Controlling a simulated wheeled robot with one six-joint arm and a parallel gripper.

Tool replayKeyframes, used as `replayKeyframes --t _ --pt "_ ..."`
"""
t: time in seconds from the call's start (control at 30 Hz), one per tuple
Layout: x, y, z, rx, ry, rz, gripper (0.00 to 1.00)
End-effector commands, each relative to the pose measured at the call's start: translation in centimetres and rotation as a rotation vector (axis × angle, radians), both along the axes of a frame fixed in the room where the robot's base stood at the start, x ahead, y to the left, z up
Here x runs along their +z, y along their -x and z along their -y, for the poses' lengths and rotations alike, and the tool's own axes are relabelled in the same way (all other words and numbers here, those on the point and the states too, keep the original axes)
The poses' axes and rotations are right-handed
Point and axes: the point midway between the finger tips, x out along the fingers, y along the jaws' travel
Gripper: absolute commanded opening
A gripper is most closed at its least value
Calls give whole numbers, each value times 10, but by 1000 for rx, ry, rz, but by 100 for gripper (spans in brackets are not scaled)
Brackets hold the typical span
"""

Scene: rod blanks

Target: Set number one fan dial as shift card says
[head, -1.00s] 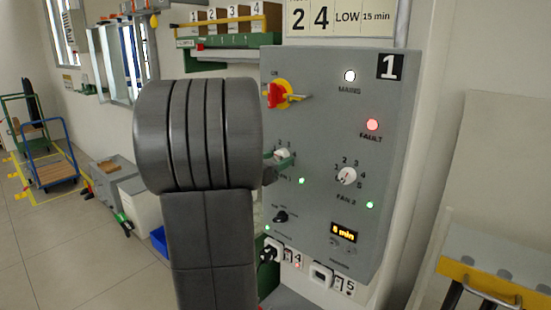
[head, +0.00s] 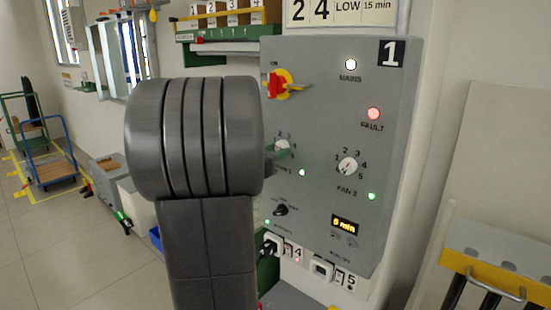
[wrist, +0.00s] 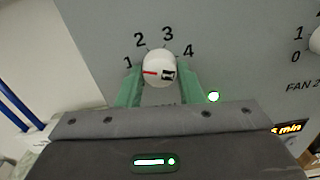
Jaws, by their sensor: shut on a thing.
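The number one fan dial is a white knob (wrist: 159,67) with a red pointer line and numbers 1 to 4 showing around it. The red line points left, near the 1; the lower scale is hidden. My gripper (wrist: 160,88) has green fingers, one on each side of the knob, and is shut on it.
The grey panel (head: 325,190), marked 1, also carries the Fan 2 dial (head: 348,166), a red-and-yellow switch (head: 281,84), a lit red fault lamp (head: 374,114) and a minutes display (head: 344,225). Plugs (head: 272,246) sit below. A yellow-barred rack (head: 490,278) stands right.

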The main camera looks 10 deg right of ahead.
Motion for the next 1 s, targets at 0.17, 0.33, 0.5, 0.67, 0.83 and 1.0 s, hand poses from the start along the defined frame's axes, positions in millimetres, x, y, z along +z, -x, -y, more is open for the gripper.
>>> replayKeyframes --t 0.17,0.33,0.5,0.67,0.83,1.0 --pt "-8 0 -1 0 -78 109 10" --pt "-8 0 -1 1 -169 225 10" --pt "-7 -1 -1 2 -259 338 10" --pt "-6 0 -1 1 -336 436 10" --pt "-4 -1 -1 1 -399 515 10" --pt "-2 -1 -1 0 -440 567 10"
